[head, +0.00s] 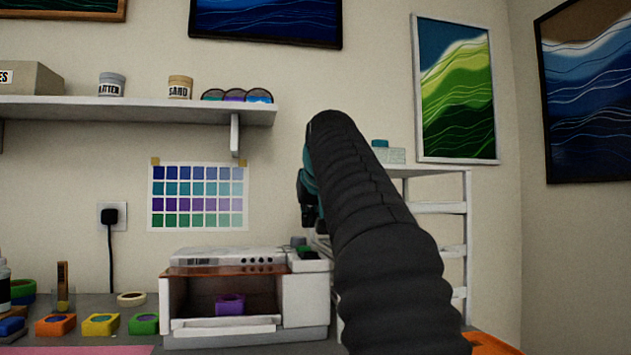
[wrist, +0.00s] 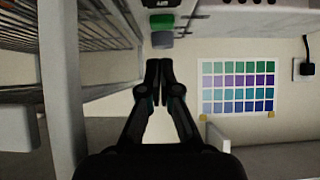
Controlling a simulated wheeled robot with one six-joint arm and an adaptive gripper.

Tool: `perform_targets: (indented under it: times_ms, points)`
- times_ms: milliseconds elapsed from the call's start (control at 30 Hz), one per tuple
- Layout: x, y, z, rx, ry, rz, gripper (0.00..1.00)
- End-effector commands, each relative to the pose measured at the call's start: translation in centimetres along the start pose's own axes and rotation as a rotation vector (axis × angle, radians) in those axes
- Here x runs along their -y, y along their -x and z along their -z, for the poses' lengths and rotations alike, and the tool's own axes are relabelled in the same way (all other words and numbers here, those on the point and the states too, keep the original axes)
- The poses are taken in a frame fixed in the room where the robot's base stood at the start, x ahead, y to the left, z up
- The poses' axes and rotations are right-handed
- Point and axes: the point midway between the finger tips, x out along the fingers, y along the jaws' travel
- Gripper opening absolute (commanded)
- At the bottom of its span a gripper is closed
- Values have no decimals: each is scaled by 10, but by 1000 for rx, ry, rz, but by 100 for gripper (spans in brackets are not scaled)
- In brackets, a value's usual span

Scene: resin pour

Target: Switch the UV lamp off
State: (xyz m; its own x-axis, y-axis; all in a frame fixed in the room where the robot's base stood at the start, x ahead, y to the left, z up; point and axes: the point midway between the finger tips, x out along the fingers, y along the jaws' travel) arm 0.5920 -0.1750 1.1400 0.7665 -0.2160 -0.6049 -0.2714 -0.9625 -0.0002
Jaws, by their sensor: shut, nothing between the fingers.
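The UV lamp (head: 306,300) is a white box with an open front and an orange-brown visor, standing on the counter. A purple mould or block (head: 230,304) sits inside it. On its right top is a dark panel with a green button (head: 307,250) and a grey knob (head: 298,241) close by. In the upside-down wrist view the green button (wrist: 162,39) and a grey piece (wrist: 162,20) lie just beyond my fingertips. My gripper (wrist: 159,68) is shut and empty, with a small apparent gap to the green button. In the head view my arm hides most of the gripper.
A white shelf rack (head: 453,208) stands right of the lamp. A wall shelf (head: 150,110) with jars is above left. Coloured moulds (head: 100,324) and a tape roll (head: 131,298) lie on the counter at left. A plug (head: 110,215) with a cord is on the wall.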

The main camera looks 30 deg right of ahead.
Motion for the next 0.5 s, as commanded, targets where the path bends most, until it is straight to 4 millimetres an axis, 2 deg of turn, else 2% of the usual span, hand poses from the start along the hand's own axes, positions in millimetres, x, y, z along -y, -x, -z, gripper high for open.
perform_targets:
  times_ms: [33, 233, 500]
  points:
    - [0, 14, 5, -7, 0, -1, 0]
    - [0, 48, 14, -6, 0, -1, 0]
    - [0, 74, 22, -4, 0, -1, 0]
